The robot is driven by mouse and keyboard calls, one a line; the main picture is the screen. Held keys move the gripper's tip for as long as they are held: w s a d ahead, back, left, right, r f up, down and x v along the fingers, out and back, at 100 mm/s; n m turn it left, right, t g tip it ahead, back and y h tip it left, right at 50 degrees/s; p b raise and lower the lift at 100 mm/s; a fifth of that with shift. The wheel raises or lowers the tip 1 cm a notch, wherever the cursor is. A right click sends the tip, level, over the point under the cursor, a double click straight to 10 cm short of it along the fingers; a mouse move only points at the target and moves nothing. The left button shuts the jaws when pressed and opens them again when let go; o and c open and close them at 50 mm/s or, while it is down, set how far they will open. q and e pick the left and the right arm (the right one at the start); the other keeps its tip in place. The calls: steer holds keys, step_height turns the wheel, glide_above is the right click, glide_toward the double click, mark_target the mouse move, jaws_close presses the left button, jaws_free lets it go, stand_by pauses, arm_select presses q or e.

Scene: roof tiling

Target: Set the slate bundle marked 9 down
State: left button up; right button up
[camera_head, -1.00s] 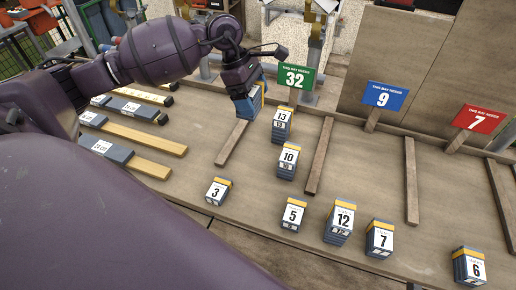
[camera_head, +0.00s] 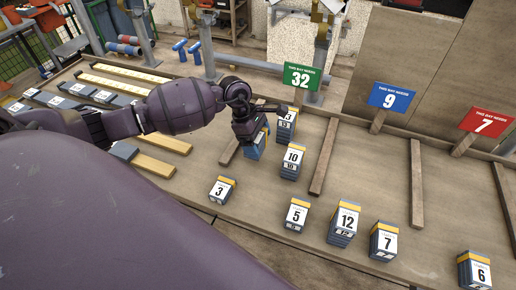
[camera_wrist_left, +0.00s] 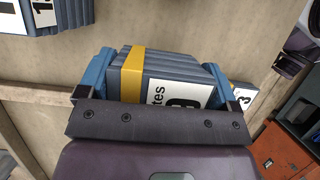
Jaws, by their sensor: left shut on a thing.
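My left gripper (camera_head: 250,131) is shut on a grey slate bundle (camera_head: 257,149) with a yellow band, just left of bundles 13 (camera_head: 287,128) and 10 (camera_head: 291,160). In the left wrist view the blue fingers (camera_wrist_left: 158,83) clasp this bundle (camera_wrist_left: 130,62) on both sides. Its label is partly hidden by the gripper; the digit looks like a 9 but is cut off. I cannot tell whether its underside touches the board (camera_head: 260,190). The right gripper is not in view.
Bundles 3 (camera_head: 222,190), 5 (camera_head: 297,214), 12 (camera_head: 343,223), 7 (camera_head: 384,240) and 6 (camera_head: 475,269) stand along the front. Signs 32 (camera_head: 301,77), 9 (camera_head: 388,97) and 7 (camera_head: 486,122) stand behind. Wooden strips (camera_head: 323,157) divide the bays. Bare board lies between bundles 3 and 10.

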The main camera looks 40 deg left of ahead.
arm_select(q)
step_height(320, 180, down, 4)
steer(key=shift+r, duration=0.25)
steer(key=shift+f, duration=0.25)
steer(key=o, duration=1)
steer(key=shift+a+r, duration=0.1)
steer(key=shift+r, duration=0.2)
steer(key=shift+v, duration=5.8)
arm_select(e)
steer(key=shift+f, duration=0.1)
arm_select(q)
steer(key=shift+s+f, duration=0.1)
steer(key=shift+s, duration=0.05)
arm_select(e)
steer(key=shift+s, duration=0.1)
